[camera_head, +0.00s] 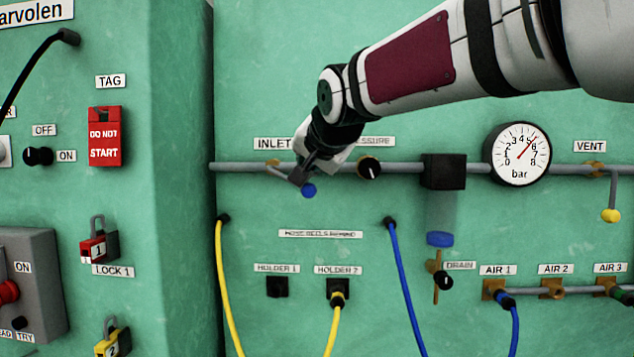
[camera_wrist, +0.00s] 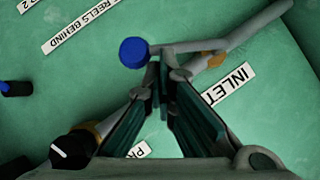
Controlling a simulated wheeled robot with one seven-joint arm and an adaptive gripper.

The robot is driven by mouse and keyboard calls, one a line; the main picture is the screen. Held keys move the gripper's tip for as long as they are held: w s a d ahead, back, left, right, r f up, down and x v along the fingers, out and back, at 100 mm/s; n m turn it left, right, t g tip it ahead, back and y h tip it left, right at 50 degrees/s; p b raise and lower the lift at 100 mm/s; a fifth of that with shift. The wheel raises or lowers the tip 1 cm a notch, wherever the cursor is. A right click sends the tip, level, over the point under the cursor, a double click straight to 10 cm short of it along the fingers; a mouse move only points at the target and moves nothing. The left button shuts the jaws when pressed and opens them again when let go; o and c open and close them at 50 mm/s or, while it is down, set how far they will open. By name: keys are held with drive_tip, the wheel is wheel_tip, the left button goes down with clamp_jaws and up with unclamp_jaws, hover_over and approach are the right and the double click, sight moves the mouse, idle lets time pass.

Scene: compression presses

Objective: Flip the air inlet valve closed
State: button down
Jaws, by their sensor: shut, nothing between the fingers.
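The air inlet valve has a brass body (camera_head: 272,162) on the grey pipe, beside the INLET label (camera_head: 270,144). Its grey lever slants down and right from the pipe and ends in a blue knob (camera_head: 309,190). In the wrist view the blue knob (camera_wrist: 134,52) is just left of the fingertips, and the brass body (camera_wrist: 213,58) is to their right. My gripper (camera_head: 303,172) is shut and empty, with its tips at the lever close to the knob. It also shows in the wrist view (camera_wrist: 166,72). I cannot tell whether the tips touch the lever.
The black pressure knob (camera_head: 369,167) is just right of my gripper. The pressure gauge (camera_head: 518,153) reads about 6 bar. The vent valve's yellow knob (camera_head: 611,215) hangs at the far right. Yellow (camera_head: 229,290) and blue (camera_head: 403,270) hoses hang below. The left cabinet projects forward.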

sight(304, 188)
drive_tip(key=f+m+y+b, duration=0.1)
drive_tip(key=b, duration=0.2)
drive_tip(key=f+m+y+b, duration=0.1)
drive_tip(key=f+b, duration=0.1)
drive_tip(key=b, duration=0.1)
drive_tip(key=shift+w+a+t+b, duration=0.15)
drive_tip(key=shift+a+t+b, duration=0.05)
drive_tip(key=shift+t+b, duration=0.1)
drive_tip(key=a+f+m+t+y+b, duration=0.1)
drive_tip(key=m+b, duration=0.1)
drive_tip(key=b, duration=0.4)
drive_tip(key=a+f+m+t+y+b, duration=0.1)
drive_tip(key=a+f+m+y+b, duration=0.1)
drive_tip(key=b, duration=0.4)
drive_tip(key=shift+f+m+b, duration=0.15)
drive_tip(key=shift+m+b, duration=0.15)
drive_tip(key=shift+b, duration=0.05)
drive_tip(key=shift+a+f+b, duration=0.15)
drive_tip(key=shift+a+b, duration=0.2)
drive_tip(key=shift+b, duration=0.1)
